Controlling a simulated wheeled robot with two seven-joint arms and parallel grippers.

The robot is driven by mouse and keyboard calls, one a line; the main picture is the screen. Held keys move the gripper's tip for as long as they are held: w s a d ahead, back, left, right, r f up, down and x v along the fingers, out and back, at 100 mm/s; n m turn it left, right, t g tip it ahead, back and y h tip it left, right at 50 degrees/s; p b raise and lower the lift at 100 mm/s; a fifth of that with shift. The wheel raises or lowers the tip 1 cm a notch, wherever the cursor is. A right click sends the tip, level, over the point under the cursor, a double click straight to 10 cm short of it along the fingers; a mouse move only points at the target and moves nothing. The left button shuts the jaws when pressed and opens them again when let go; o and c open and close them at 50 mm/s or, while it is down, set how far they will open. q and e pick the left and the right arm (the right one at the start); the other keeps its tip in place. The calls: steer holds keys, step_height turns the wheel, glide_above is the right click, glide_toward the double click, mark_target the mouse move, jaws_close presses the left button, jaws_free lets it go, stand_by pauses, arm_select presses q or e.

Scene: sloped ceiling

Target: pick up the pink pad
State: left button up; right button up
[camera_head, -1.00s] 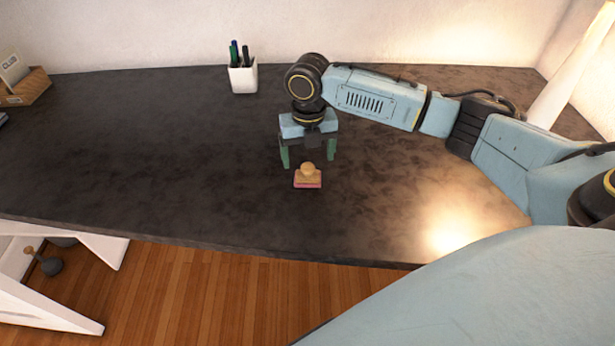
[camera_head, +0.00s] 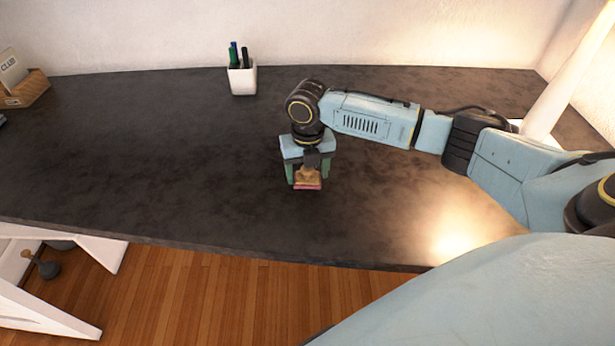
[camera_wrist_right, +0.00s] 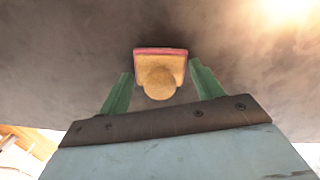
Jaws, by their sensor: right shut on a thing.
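The pink pad (camera_head: 308,186) is a small block with a pink-red base and a tan wooden knob on top, on the dark desk near the middle of the head view. In the right wrist view the pad (camera_wrist_right: 160,70) lies between the green fingers, its pink edge at the far side. My right gripper (camera_head: 308,175) is shut on the pad, its fingers at either side. The gripper also shows in the right wrist view (camera_wrist_right: 160,88). The pad looks to be on the desk or very close to it. My left gripper is not in view.
A white cup with pens (camera_head: 242,77) stands at the back of the desk (camera_head: 150,150). A wooden card holder (camera_head: 25,88) is at the far left. A lamp-like pale post (camera_head: 565,80) rises at the right.

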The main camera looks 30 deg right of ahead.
steer(key=shift+r, duration=0.5)
step_height(320, 180, up, 8)
steer(key=shift+f+p, duration=0.15)
steer(key=shift+p, duration=0.75)
steer(key=shift+r, duration=0.65)
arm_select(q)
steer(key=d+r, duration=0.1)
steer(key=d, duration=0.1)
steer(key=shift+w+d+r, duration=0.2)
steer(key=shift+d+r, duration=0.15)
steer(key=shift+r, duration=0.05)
